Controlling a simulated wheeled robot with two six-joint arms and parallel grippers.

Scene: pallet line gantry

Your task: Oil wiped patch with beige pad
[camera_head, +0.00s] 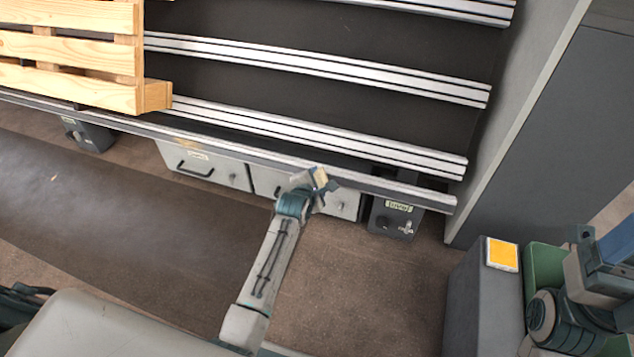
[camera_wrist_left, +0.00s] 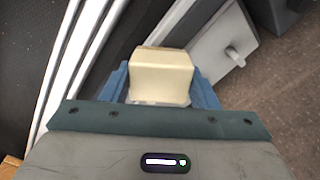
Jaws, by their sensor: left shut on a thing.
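My left gripper (camera_head: 320,180) is shut on the beige pad (camera_head: 321,178), just above or at the front rail of the pallet line. In the left wrist view the beige pad (camera_wrist_left: 162,75) is a cream block between the two blue fingers (camera_wrist_left: 162,88). I cannot make out an oil wiped patch. A faint tan mark (camera_head: 188,143) shows on the front rail to the left. At the far right are blue and teal parts of what looks like my right arm; its jaws cannot be made out.
Pale metal rails (camera_head: 320,66) run across a dark bed. A wooden pallet (camera_head: 70,50) lies at the upper left. Grey drawers (camera_head: 205,165) are under the front rail. A grey pedestal with a yellow-orange square (camera_head: 502,254) and a green bin (camera_head: 545,262) stand right. The floor between is clear.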

